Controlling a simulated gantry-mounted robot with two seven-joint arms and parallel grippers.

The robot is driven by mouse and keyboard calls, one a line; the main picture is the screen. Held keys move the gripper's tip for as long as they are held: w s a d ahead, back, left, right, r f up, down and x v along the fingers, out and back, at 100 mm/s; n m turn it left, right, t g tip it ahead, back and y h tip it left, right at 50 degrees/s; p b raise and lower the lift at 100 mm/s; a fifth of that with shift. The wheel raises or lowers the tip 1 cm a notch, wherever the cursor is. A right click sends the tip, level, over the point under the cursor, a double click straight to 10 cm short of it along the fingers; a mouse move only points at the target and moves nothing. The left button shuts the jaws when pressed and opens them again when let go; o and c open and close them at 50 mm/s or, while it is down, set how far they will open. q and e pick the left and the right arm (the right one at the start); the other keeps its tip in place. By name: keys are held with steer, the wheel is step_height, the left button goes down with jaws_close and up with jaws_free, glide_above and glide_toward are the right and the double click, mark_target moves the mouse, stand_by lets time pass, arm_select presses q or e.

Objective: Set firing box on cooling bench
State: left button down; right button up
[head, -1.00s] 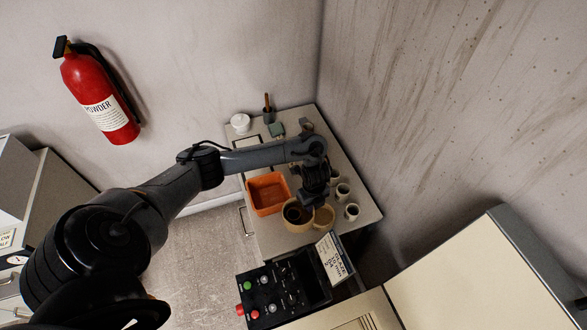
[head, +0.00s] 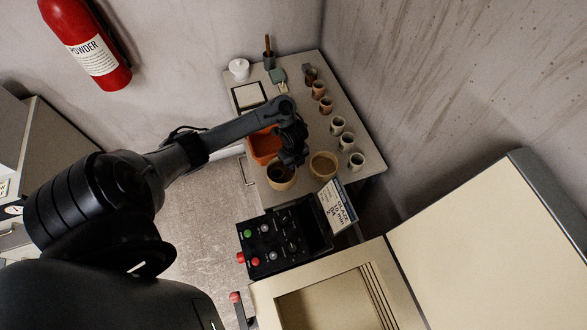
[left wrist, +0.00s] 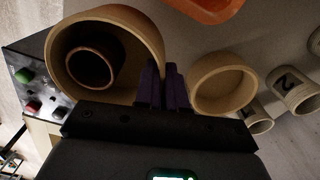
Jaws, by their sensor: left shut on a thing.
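The firing box appears to be the round tan pot (head: 284,187) with a smaller dark-mouthed pot inside it. It is upright near the front left of the cooling bench (head: 318,140). My left gripper (head: 292,160) is shut at its right-hand rim. The wrist view shows the box (left wrist: 140,50) with the finger pair (left wrist: 164,88) at its wall. I cannot tell whether its base touches the bench. A second round tan vessel (head: 323,165) stands just right of it, apart, and shows in the wrist view (left wrist: 224,88). My right gripper is not in view.
An orange tray (head: 263,147) lies behind the box, partly hidden by my arm. Several small cups (head: 357,161) line the bench's right side. A black control panel (head: 285,238) and an upright sign (head: 338,205) stand in front, beside the open kiln-like chamber (head: 330,300).

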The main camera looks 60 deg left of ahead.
arm_select(q)
step_height(320, 180, down, 4)
steer(key=shift+f+b, duration=0.25)
steer(key=shift+b, duration=0.45)
steer(key=c, duration=1.2)
jaws_free()
steer(key=shift+r, duration=0.55)
step_height(320, 180, up, 10)
steer(key=p, duration=0.6)
steer(key=shift+f, duration=0.25)
steer(key=shift+r+p, duration=0.35)
steer(key=shift+r, duration=0.4)
